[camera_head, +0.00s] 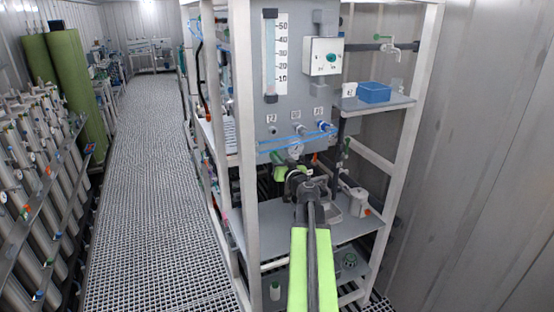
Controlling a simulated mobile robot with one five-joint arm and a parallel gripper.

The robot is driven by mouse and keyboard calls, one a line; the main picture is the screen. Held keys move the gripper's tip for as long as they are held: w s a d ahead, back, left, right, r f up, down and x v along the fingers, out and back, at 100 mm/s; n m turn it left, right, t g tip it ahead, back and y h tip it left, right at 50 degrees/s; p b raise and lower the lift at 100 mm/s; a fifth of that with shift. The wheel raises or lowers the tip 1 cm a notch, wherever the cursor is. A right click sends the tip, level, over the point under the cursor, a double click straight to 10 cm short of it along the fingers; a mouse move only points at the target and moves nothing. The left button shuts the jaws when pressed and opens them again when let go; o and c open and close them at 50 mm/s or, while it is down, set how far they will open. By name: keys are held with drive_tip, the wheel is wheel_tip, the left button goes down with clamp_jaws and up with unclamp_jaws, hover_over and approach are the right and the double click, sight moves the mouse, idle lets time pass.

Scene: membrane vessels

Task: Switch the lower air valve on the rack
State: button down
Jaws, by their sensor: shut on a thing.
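My gripper (293,174) is at the lower edge of the rack's grey panel, just below a small round gauge (296,150). It is shut on a small part there, at the place of the lower air valve. The jaws and my wrist hide most of that part, so its handle position cannot be told. Green pieces show around the jaws. Above are several small labelled fittings on the panel (262,112), with blue tubes (290,139) running across below them.
A shelf (352,228) lies below my gripper, with a grey-white container (359,202) at its right. A blue box (374,92) stands on a higher shelf at right. White rack posts (243,130) stand close on both sides. The grated aisle (150,180) at left is clear.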

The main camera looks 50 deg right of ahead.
drive_tip(key=shift+d, duration=0.1)
drive_tip(key=shift+m, duration=0.4)
drive_tip(key=shift+s+f+m, duration=0.1)
drive_tip(key=shift+f+m, duration=0.05)
drive_tip(key=shift+m, duration=3.6)
drive_tip(key=shift+s+f+m, duration=0.1)
drive_tip(key=shift+m, duration=3.65)
